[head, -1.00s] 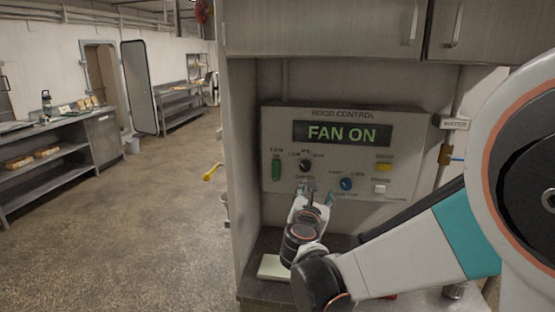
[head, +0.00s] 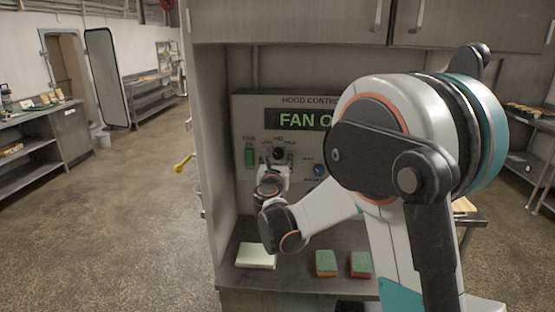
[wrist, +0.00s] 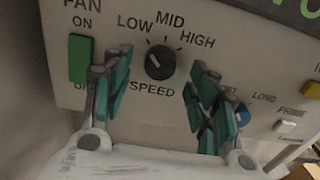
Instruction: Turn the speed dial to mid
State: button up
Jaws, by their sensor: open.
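The speed dial (wrist: 160,62) is a round black knob on the pale hood control panel (head: 244,108), under the marks LOW, MID and HIGH. Its light pointer mark appears to lean up and left, towards LOW. My gripper (wrist: 159,78) is open, with one teal-padded finger on each side of the dial and a gap on both sides. In the head view my gripper (head: 276,168) is in front of the panel at the dial, and my arm covers the panel's right part.
A green fan switch (wrist: 79,58) is left of the dial. A blue knob (wrist: 243,114) and a white button (wrist: 286,126) are to the right. The display (head: 292,120) reads FAN ON, partly hidden. A pale block (head: 256,256) and two sponges (head: 326,264) lie on the counter below.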

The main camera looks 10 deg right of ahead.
aim_at(278, 154)
jog(key=shift+x, duration=1.3)
jog(key=shift+c, duration=0.6)
jog(key=c, duration=1)
jog(key=shift+o, duration=0.2)
jog(key=shift+m, duration=0.3)
jog(key=m+b, duration=0.1)
jog(key=m, duration=0.3)
jog(key=shift+m, duration=2)
